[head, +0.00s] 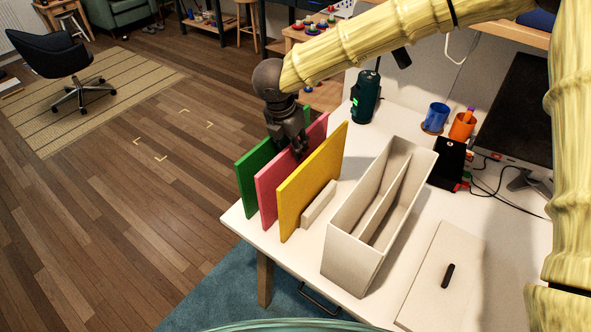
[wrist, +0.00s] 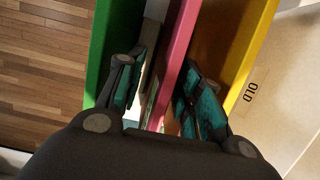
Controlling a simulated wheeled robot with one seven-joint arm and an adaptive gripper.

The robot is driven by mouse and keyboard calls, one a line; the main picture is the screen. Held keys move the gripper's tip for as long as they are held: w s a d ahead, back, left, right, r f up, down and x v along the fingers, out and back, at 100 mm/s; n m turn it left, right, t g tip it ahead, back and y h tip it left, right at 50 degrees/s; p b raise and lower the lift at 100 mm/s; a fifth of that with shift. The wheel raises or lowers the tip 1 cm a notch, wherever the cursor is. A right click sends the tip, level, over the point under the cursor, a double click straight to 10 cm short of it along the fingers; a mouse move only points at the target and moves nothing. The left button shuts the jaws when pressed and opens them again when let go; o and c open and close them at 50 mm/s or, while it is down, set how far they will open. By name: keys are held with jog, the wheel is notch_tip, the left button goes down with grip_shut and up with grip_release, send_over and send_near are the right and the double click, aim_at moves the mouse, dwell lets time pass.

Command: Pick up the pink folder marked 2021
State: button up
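The pink folder (head: 290,172) stands upright on the white desk between a green folder (head: 257,163) and a yellow folder (head: 312,183). No 2021 marking is readable on it. My gripper (head: 301,150) is over its top edge, pointing down. In the wrist view the pink folder (wrist: 177,55) runs between the fingers of my gripper (wrist: 165,75), which are apart. A gap shows on the left side of the folder; the right finger is close to it, and I cannot tell whether they touch. The green (wrist: 101,50) and yellow (wrist: 253,50) folders flank the fingers.
A small pale block (head: 319,204) sits beside the yellow folder. A cream divided box (head: 347,245) stands to the right; a surface there reads OLD in the wrist view. A lidded box (head: 440,275), cups (head: 437,117) and a dark speaker (head: 366,98) share the desk (head: 305,262).

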jog(key=shift+d+p+x, duration=0.15)
jog(key=shift+p+x, duration=0.3)
jog(key=shift+x, duration=0.9)
jog(key=shift+d+p+x, duration=0.15)
jog(key=shift+p+x, duration=0.3)
jog(key=shift+x, duration=0.9)
jog(key=shift+s, duration=0.1)
grip_shut()
